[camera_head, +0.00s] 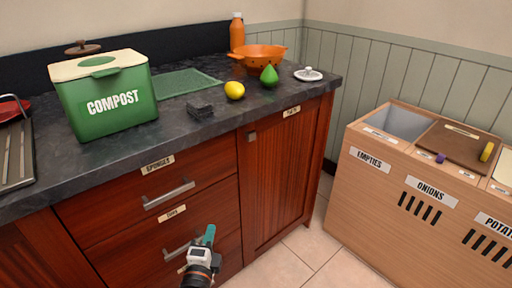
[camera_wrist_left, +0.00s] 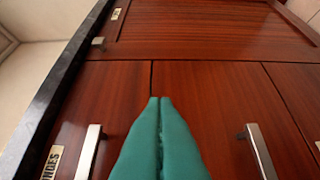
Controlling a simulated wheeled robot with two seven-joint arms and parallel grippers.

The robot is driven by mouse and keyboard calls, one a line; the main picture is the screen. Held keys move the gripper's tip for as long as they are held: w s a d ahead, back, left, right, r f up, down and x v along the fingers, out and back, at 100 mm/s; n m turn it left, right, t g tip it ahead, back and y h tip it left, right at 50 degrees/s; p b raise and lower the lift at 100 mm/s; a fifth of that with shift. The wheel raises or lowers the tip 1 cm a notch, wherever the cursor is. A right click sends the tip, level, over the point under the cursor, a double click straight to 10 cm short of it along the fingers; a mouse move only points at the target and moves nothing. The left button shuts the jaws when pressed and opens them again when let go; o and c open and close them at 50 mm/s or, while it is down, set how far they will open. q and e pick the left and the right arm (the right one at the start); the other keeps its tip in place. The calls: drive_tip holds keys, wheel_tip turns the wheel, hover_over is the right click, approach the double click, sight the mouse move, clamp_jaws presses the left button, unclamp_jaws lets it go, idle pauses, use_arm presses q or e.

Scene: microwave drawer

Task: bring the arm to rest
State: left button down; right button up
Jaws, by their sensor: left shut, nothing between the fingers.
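My left gripper (camera_head: 209,234) is low in front of the wooden drawers in the head view, beside the lower drawer handle (camera_head: 180,248). Its teal fingers are shut together with nothing between them, and they also show at the bottom middle of the left wrist view (camera_wrist_left: 160,101). There they point at the drawer fronts between two metal handles, apart from both. The upper drawer (camera_head: 205,188), labelled for sponges, and the lower drawer (camera_head: 143,242) look closed. My right gripper is in neither view.
The dark counter (camera_head: 170,135) holds a green compost bin (camera_head: 108,99), an orange colander (camera_head: 262,57), a lemon (camera_head: 234,91) and a green pear (camera_head: 269,76). A cabinet door (camera_head: 276,170) is closed right of the drawers. A wooden bin unit (camera_head: 400,200) stands right, with open floor (camera_head: 313,240) between.

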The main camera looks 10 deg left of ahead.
use_arm(q)
drive_tip(key=s+a+f+n+g, duration=0.1)
drive_tip(key=s+f+n+g, duration=0.6)
drive_tip(key=f, duration=0.4)
drive_tip(key=s+a+f+n+g, duration=0.1)
drive_tip(key=s+f+n+g, duration=0.4)
drive_tip(key=s+f, duration=0.5)
drive_tip(key=s+f+n+g+h+p, duration=0.1)
drive_tip(key=s+f+g+p, duration=0.1)
drive_tip(key=s+f+p, duration=0.3)
drive_tip(key=s+f+n+g+p, duration=0.1)
drive_tip(key=s+f+g+p, duration=0.2)
drive_tip(key=s+p, duration=1)
drive_tip(key=s+f, duration=0.2)
drive_tip(key=s, duration=0.5)
drive_tip(key=shift+s+h, duration=0.15)
drive_tip(key=shift+h, duration=0.25)
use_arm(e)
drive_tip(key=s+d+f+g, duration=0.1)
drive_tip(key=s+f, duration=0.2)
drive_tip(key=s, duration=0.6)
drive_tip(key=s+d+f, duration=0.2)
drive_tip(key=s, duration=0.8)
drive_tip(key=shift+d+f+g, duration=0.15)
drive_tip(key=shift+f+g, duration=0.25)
